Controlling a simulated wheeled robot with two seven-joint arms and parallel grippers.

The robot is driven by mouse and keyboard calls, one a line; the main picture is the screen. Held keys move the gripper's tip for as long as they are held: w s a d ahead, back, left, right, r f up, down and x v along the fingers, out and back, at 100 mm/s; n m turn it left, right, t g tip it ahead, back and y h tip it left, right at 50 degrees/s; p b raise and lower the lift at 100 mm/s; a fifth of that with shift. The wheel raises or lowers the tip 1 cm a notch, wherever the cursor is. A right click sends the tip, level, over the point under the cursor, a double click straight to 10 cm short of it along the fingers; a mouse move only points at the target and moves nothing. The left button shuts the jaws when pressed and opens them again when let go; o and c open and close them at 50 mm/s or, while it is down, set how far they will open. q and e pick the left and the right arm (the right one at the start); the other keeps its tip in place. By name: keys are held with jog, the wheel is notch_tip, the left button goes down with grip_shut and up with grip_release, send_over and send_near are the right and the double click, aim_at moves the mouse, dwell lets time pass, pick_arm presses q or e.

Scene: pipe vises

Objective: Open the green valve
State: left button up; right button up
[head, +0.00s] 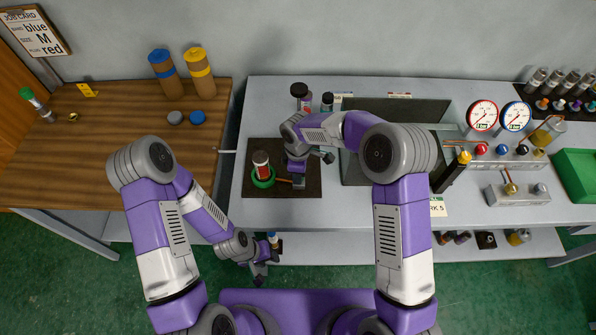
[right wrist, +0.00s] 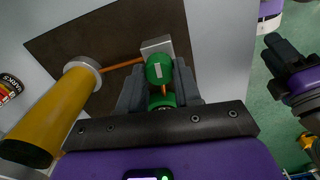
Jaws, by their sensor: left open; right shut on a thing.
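In the right wrist view, a green valve handle (right wrist: 160,69) with a pale mark sits between the fingers of my right gripper (right wrist: 160,88). The gripper is shut on it. A grey block (right wrist: 156,45) lies just beyond it, with a thin orange rod running to the foot of a yellow cylinder (right wrist: 70,105).
Two gauges (head: 482,114), small valves and a green bin (head: 578,174) are farther right. A wooden table (head: 100,150) is at left.

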dwell(0.3)
jog(key=o, duration=1)
jog(key=shift+o, duration=0.2)
jog(key=shift+r, duration=0.1)
notch_tip(320, 180, up, 8)
jog(key=shift+f, duration=0.25)
